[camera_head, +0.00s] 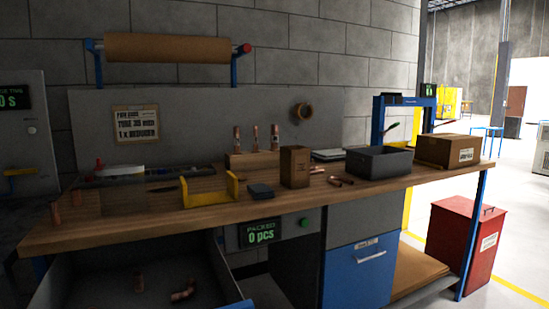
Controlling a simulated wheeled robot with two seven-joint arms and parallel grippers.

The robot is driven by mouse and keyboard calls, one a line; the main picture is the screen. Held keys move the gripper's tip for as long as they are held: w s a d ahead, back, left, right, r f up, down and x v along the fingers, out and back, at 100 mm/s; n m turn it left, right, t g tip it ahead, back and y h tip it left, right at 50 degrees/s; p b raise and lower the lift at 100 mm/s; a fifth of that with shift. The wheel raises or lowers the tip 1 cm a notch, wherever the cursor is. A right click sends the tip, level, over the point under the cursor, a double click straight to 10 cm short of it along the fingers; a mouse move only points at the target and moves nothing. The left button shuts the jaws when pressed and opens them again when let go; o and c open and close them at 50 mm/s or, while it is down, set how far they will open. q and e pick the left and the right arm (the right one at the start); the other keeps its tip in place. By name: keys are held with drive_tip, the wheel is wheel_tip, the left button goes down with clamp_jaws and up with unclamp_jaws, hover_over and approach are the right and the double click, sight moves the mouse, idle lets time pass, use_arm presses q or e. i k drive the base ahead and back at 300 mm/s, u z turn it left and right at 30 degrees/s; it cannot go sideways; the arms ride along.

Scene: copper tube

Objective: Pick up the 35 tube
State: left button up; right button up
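Several copper tubes are in view, and I cannot tell which is the 35 tube. Copper pieces (237,140) stand upright in a row on a wooden block (253,160) at the back of the bench. Short copper pieces (333,181) lie on the bench right of the brown box. More copper pieces (183,291) lie in the grey open bin (75,289) below the bench's left front. Neither of my grippers shows.
The wooden bench (130,228) carries a yellow cradle (208,202), a small dark block (261,191), a tall brown box (295,167), a dark grey bin (379,174) and a cardboard box (450,150). A paper sign (136,124) hangs behind. A red bin (467,240) stands at right.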

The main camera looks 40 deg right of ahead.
sight(273, 128)
drive_tip(key=u, duration=0.75)
drive_tip(key=i, duration=0.65)
drive_tip(key=z, duration=2.15)
